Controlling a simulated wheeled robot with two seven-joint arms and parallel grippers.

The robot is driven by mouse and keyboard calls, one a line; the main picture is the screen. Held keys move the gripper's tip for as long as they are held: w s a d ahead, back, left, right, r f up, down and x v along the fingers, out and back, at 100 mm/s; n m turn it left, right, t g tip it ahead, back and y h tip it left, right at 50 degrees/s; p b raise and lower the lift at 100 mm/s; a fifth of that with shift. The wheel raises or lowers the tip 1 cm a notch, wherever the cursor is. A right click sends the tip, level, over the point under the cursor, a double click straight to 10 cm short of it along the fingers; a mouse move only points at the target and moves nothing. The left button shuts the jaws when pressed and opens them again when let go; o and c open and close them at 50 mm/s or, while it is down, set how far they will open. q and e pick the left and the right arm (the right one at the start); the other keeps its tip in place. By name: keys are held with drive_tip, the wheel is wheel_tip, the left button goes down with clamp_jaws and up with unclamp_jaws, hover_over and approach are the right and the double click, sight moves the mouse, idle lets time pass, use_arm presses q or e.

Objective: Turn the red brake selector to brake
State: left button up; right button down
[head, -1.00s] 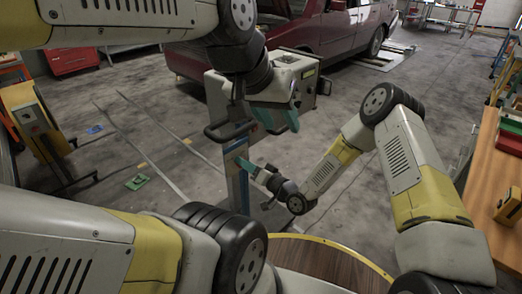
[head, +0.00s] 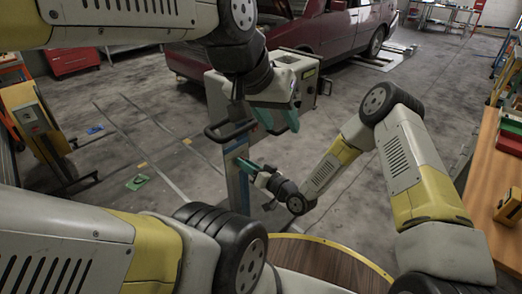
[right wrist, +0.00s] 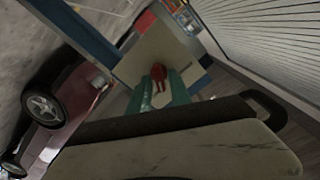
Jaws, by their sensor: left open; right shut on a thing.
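The red brake selector (right wrist: 158,73) shows in the right wrist view on a pale panel (right wrist: 181,53). The teal fingers of my right gripper (right wrist: 160,90) are shut on it, one on each side. In the head view my right gripper (head: 250,167) reaches from the right to the face of a blue post (head: 239,190), and the selector is hidden there. My left gripper (head: 279,119) is open and empty, hanging above and to the right of the right one. The selector's markings are too small to read.
A black handle (head: 230,131) juts from the post top, close to both grippers. A dark red car (head: 335,32) stands behind. A wooden bench (head: 490,190) is at the right, and a yellow-framed unit (head: 42,130) at the left. Open floor lies between.

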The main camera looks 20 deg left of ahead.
drive_tip(key=shift+s+a+f+n, duration=0.1)
drive_tip(key=shift+s+n, duration=0.05)
drive_tip(key=shift+n, duration=2.4)
drive_tip(key=shift+s+d+n, duration=0.1)
drive_tip(key=shift+n, duration=2.4)
drive_tip(key=shift+s+a+f+n, duration=0.1)
drive_tip(key=shift+s+n, duration=0.05)
drive_tip(key=shift+n, duration=2.4)
drive_tip(key=c, duration=1.5)
unclamp_jaws()
drive_tip(key=shift+r, duration=0.1)
drive_tip(key=v, duration=0.7)
drive_tip(key=shift+s+d, duration=0.15)
drive_tip(key=shift+d, duration=0.2)
